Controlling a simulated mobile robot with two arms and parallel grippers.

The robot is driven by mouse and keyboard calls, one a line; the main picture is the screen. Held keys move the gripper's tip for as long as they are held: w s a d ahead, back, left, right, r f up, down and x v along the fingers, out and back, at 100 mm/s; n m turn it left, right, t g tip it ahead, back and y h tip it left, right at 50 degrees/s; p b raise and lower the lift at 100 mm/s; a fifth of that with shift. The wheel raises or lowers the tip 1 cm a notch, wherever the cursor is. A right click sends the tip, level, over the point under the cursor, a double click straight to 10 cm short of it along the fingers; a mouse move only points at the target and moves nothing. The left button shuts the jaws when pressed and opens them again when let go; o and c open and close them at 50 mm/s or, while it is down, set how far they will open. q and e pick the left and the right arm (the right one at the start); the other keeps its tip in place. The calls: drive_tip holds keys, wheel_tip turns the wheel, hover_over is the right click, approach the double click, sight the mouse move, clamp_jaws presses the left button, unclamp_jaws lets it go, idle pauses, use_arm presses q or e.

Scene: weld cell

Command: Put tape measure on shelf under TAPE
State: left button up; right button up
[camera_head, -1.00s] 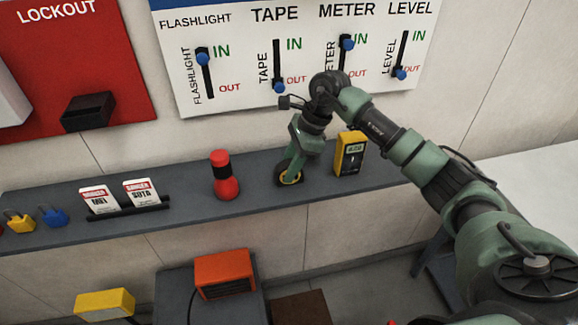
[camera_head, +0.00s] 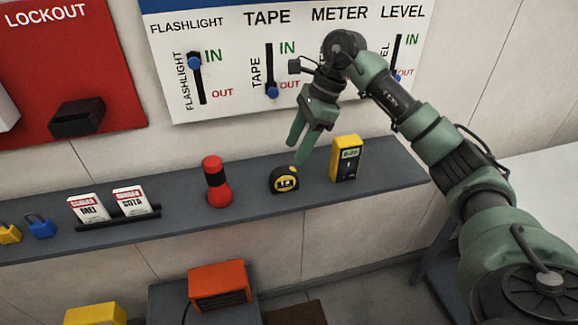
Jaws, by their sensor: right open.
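The tape measure (camera_head: 284,180), black and yellow, stands on the grey shelf (camera_head: 240,203) below the TAPE column of the white board (camera_head: 225,75). It sits between the red flashlight and the yellow meter. My right gripper (camera_head: 299,155) is open and empty, with its green fingers just above and behind the tape measure, apart from it as far as I can tell. The TAPE slider (camera_head: 272,91) is a blue knob at the bottom of its slot, beside OUT. My left gripper is not in view.
The red flashlight (camera_head: 217,182) stands left of the tape measure, and the yellow meter (camera_head: 346,158) close on its right. Danger tags (camera_head: 108,205) and padlocks (camera_head: 40,225) are farther left on the shelf. An orange box (camera_head: 218,286) is below. My right arm covers part of the LEVEL column.

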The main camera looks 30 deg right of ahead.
drive_tip(key=shift+v, duration=1.55)
